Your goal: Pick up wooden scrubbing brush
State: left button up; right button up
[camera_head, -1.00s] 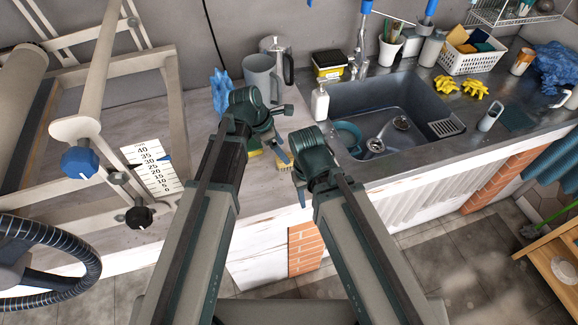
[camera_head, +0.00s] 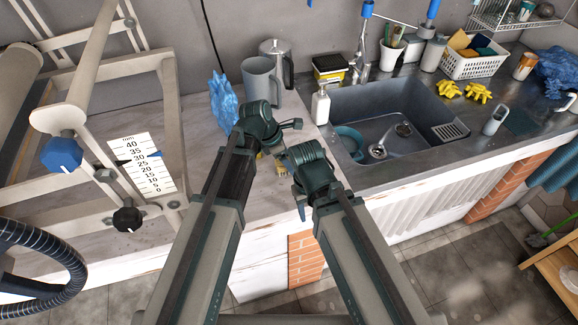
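A small tan thing with bristles, likely the wooden scrubbing brush (camera_head: 281,173), lies on the pale wooden counter left of the sink. It shows only in part between my two grippers. My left gripper (camera_head: 275,152) is over the counter just above and left of it; its wrist hides most of its fingers. My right gripper (camera_head: 298,200) is just right of the brush and points down near the counter's front edge. Its fingertips are mostly hidden behind the wrist. I cannot tell whether either gripper touches the brush.
A soap bottle (camera_head: 320,104) and the sink (camera_head: 372,108) are just right of the grippers. A yellow bit, perhaps a sponge, shows beside my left gripper. A frame with a scale (camera_head: 141,162) fills the left.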

pick_arm(q)
grip_shut()
